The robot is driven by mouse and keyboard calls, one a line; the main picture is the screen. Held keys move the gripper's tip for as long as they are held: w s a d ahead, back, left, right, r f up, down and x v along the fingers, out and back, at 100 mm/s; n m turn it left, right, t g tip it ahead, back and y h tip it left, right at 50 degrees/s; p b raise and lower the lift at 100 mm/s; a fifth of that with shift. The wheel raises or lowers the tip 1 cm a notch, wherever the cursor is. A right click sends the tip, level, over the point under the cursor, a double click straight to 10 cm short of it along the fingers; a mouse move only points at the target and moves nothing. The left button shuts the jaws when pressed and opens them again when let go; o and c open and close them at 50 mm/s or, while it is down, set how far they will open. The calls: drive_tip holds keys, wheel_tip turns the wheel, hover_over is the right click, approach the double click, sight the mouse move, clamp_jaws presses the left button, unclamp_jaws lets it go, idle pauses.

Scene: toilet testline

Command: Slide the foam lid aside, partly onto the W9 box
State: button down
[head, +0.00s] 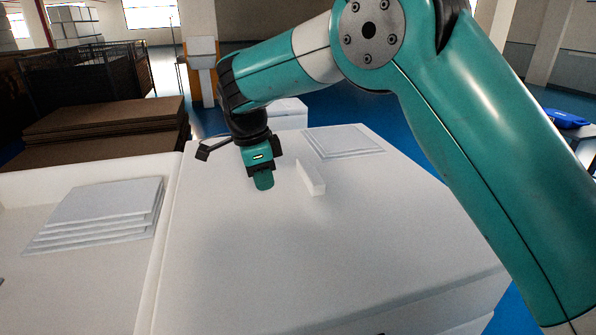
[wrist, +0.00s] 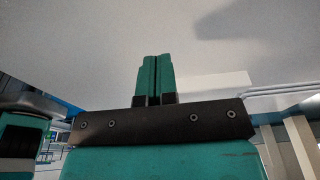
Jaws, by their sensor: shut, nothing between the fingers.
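The white foam lid (head: 290,260) lies flat on top of a box in the middle of the head view. It has a raised white bar (head: 311,178) and a stepped rectangular panel (head: 343,142) towards its far side. My gripper (head: 264,182) points down over the lid's far left part, left of the bar. Its teal fingers are together and empty. The wrist view shows the closed fingers (wrist: 154,76) against the lid's white surface (wrist: 90,40). I cannot tell whether the fingertips touch it. No W9 label is readable, so I cannot tell which box is W9.
Another white foam piece (head: 60,275) with a stepped panel (head: 100,212) stands close along the left. Brown stacked boards (head: 105,125) and dark mesh cages (head: 85,78) are behind it. A smaller white box (head: 287,108) stands beyond the lid. Blue floor shows at the right.

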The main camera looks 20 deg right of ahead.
sight(318, 185)
drive_tip(key=d+p, duration=0.1)
drive_tip(key=d, duration=0.3)
drive_tip(key=d+p, duration=0.2)
drive_tip(key=d, duration=0.1)
drive_tip(key=d+p, duration=0.1)
drive_tip(key=d, duration=0.3)
drive_tip(key=shift+d+r, duration=0.25)
drive_tip(key=shift+d, duration=0.1)
drive_tip(key=shift+f+p, duration=0.25)
drive_tip(key=shift+p, duration=0.35)
drive_tip(key=shift+a+f, duration=0.1)
drive_tip(key=shift+f, duration=0.25)
drive_tip(key=shift+f+b, duration=0.4)
drive_tip(key=shift+s, duration=0.15)
